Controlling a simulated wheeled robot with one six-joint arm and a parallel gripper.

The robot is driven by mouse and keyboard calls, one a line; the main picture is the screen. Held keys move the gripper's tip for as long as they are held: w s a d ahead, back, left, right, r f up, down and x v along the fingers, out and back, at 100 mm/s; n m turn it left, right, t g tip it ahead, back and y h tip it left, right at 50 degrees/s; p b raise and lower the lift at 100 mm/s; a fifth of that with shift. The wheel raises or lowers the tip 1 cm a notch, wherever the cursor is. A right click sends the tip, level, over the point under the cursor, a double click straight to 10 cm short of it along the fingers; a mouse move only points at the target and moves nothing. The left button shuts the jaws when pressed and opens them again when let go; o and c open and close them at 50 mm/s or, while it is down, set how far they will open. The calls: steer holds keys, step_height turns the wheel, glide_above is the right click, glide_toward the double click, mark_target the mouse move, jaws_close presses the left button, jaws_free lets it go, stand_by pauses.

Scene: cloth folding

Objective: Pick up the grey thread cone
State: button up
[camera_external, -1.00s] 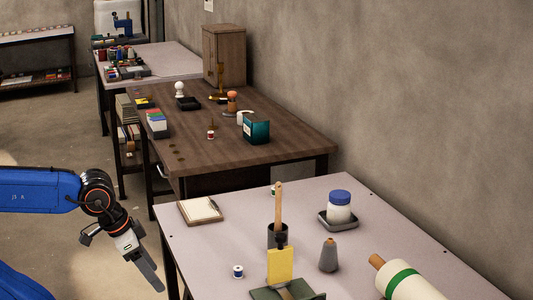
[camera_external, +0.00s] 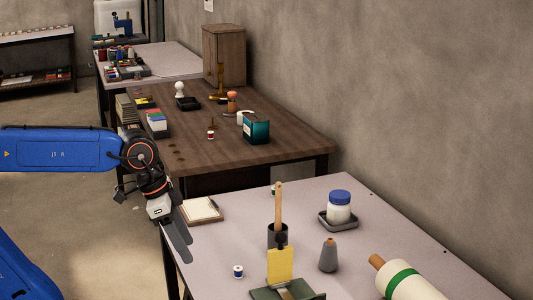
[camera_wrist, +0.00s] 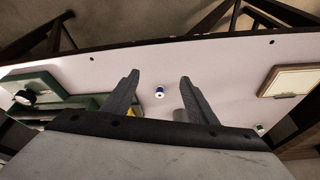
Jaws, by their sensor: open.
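The grey thread cone (camera_external: 329,255) stands upright on the pale table (camera_external: 360,215), right of the yellow card and in front of the jar, with a brownish tip. My gripper (camera_external: 185,250) is at the table's left edge, pointing down, well to the left of the cone and apart from it.
A small blue-and-white spool (camera_external: 238,271), a yellow card (camera_external: 280,265) on a green base, a dark cup (camera_external: 277,236) with a wooden stick, a blue-lidded jar (camera_external: 339,208) and a white-green roll (camera_external: 405,281) surround the cone. A notepad (camera_external: 202,211) lies near my gripper.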

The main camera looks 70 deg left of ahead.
steer(key=w+d+r+m+g+h, duration=0.1)
steer(key=w+r+m, duration=0.25)
steer(key=w, duration=0.45)
steer(key=w+d+r+m+h, duration=0.15)
steer(key=w+r, duration=0.25)
steer(key=w, duration=0.4)
steer(key=m+g+h, duration=0.1)
steer(key=m, duration=0.5)
glide_toward(335, 261)
steer(key=shift+w+d+f, duration=0.2)
steer(key=shift+d+f, duration=0.2)
steer(key=shift+f, duration=0.15)
steer(key=shift+w+d+f, duration=0.2)
steer(key=shift+d+f, duration=0.15)
steer(key=shift+f, duration=0.25)
steer(key=shift+a+x, duration=0.15)
steer(key=shift+x, duration=1.2)
steer(key=shift+a+x, duration=0.1)
steer(key=shift+x, duration=1.3)
steer(key=shift+s, duration=0.1)
steer(key=c, duration=1.2)
